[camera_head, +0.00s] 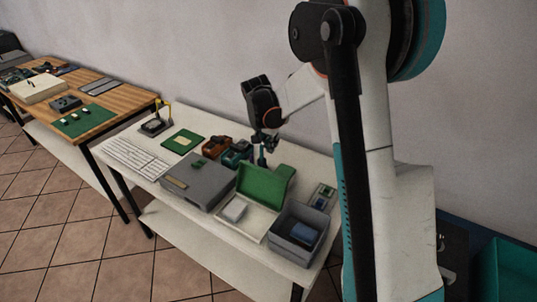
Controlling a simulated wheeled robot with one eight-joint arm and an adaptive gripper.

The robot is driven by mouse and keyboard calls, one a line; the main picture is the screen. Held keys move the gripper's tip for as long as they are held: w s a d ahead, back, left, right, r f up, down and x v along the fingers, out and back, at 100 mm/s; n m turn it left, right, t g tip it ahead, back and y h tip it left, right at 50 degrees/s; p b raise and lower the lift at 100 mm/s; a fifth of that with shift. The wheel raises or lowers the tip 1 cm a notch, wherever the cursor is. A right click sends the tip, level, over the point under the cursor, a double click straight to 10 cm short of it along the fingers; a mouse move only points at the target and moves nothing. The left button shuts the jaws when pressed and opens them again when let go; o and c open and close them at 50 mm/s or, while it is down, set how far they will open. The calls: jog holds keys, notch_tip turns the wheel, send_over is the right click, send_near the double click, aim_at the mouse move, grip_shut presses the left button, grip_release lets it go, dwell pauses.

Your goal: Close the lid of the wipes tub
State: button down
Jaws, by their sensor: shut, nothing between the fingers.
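The wipes tub (259,229) looks like a low white box on the white table, with a white block (234,210) inside it. Its green lid (263,185) stands raised at the tub's far edge, so the tub is open. My gripper (263,146) is shut and empty, pointing down just behind the raised lid, above the far part of the table. Its fingertips are small and dark here, and I cannot tell whether they touch the lid.
A grey bin (299,226) with a blue item stands right of the tub. A grey case (197,184) lies left. Red and teal objects (216,147) sit behind the case. A keyboard (137,156) and green board (183,142) lie further left. A small panel (322,196) lies right.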

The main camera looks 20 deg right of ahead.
jog(key=b+x, duration=0.2)
jog(key=x, duration=0.7)
jog(key=shift+w+f+b, duration=0.1)
jog(key=shift+f+b, duration=0.3)
jog(key=shift+s+a+r, duration=0.35)
jog(key=shift+s+a, duration=0.1)
jog(key=shift+a, duration=0.15)
jog(key=shift+s+a+r, duration=0.3)
jog(key=shift+s+a, duration=0.1)
jog(key=shift+a, duration=0.2)
jog(key=shift+s+a+r+b, duration=0.15)
jog(key=shift+s+a+b, duration=0.05)
jog(key=shift+a+b, duration=0.15)
jog(key=shift+a+r, duration=0.1)
